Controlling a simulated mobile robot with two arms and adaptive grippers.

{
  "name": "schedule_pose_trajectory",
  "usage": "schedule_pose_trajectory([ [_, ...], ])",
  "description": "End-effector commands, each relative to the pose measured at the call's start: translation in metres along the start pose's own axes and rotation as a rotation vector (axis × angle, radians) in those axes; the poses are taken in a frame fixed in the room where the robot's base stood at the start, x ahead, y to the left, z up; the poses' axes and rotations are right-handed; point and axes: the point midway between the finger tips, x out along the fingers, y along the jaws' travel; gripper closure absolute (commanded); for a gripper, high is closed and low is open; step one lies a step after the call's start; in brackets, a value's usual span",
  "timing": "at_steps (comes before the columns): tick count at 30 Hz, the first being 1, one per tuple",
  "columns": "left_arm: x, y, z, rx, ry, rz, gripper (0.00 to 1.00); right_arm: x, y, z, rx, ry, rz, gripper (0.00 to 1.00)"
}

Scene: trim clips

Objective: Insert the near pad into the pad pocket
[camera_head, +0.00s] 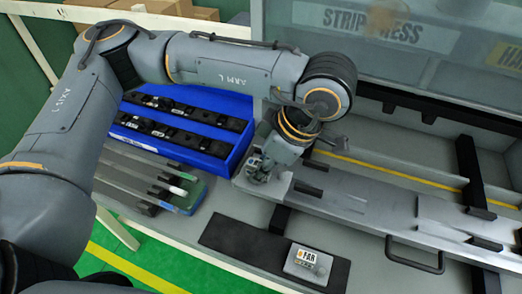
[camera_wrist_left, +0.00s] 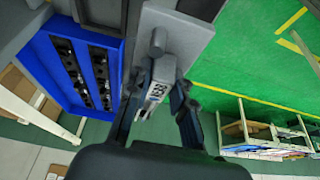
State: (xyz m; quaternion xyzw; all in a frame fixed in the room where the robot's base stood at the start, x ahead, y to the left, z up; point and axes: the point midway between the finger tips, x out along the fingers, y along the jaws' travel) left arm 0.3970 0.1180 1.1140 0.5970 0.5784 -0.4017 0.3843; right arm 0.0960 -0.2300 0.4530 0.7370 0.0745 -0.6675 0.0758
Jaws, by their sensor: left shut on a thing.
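My left gripper (camera_head: 259,172) points down at the left end of the long metal fixture. In the left wrist view its two fingers (camera_wrist_left: 160,105) are shut on the near pad (camera_wrist_left: 156,92), a small light grey block with a dark-lettered label. The pad lies against or just over a pale grey plate (camera_wrist_left: 180,28) with a round peg (camera_wrist_left: 158,42). I cannot make out the pad pocket itself, or whether the pad is in it. The far pad (camera_head: 307,262), a light block labelled FAR, lies on a dark mat (camera_head: 240,244) at the front. My right gripper is not in view.
A blue tray (camera_head: 238,105) with rows of black clips stands left of the gripper. Grey strips (camera_head: 145,180) lie in front of it. The metal fixture (camera_head: 360,208) runs right, with a black handle (camera_head: 415,262) in front. A strip press housing (camera_head: 390,45) stands behind.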

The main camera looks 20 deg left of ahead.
Motion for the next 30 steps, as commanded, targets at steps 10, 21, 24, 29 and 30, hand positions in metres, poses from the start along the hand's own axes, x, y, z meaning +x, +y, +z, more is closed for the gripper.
schedule_pose_trajectory([
  [10,0.038,0.080,-0.011,-0.008,0.005,-0.005,1.00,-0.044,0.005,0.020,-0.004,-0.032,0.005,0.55],
  [21,0.092,0.118,0.002,-0.002,0.002,-0.001,1.00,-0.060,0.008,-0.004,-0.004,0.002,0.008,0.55],
  [24,0.097,0.122,0.002,-0.002,0.001,-0.001,1.00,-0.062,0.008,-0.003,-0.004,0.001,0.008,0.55],
  [29,0.117,0.124,0.009,-0.001,0.002,-0.005,1.00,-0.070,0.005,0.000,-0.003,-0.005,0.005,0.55],
  [30,0.122,0.124,0.012,-0.001,0.002,-0.003,1.00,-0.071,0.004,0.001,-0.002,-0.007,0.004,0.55],
])
